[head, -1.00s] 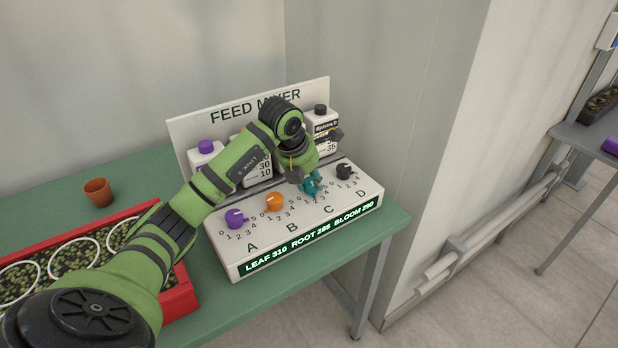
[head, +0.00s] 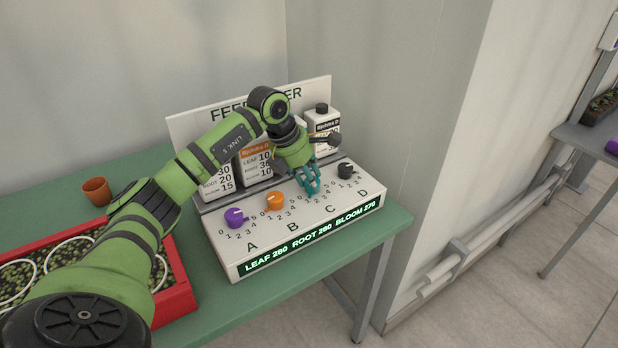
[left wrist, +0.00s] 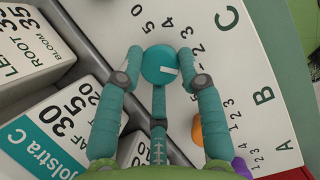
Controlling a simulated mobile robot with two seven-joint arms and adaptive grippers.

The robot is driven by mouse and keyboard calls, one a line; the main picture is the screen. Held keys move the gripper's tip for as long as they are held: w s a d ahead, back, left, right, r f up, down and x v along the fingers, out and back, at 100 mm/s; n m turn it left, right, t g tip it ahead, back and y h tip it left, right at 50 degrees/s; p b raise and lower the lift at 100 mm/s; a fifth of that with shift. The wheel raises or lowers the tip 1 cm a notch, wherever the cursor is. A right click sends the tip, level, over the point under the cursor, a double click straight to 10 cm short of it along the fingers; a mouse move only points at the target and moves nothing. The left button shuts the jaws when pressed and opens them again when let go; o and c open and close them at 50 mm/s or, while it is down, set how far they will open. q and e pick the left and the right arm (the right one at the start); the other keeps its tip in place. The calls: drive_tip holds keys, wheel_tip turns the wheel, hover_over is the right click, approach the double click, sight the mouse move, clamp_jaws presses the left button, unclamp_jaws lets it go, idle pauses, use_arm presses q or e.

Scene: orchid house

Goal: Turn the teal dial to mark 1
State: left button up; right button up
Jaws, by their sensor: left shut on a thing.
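The teal dial (left wrist: 158,64) is a round knob with a short white pointer line, at C on the white feed mixer panel (head: 236,256). My left gripper (head: 308,184) comes down on it from above. In the left wrist view its teal fingers (left wrist: 160,78) are closed on both sides of the knob. The pointer line points right, toward the right finger, which covers part of the scale; I cannot tell which mark it meets. In the head view the fingers hide most of the dial. The display (head: 310,239) reads LEAF 280, ROOT 280, BLOOM 270. My right gripper is out of view.
A purple dial (head: 235,217) and an orange dial (head: 276,201) stand left of the teal one, a black dial (head: 345,170) right. White bottles (head: 322,121) stand behind. A red tray (head: 179,299) and a clay pot (head: 97,191) are on the green table (head: 199,327).

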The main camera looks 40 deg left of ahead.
use_arm(q)
drive_tip(key=shift+w+r+m, duration=0.1)
drive_tip(key=shift+m, duration=0.2)
drive_tip(key=o, duration=1.1)
drive_tip(key=shift+o, duration=0.2)
drive_tip(key=v, duration=1.2)
drive_tip(key=shift+w, duration=0.1)
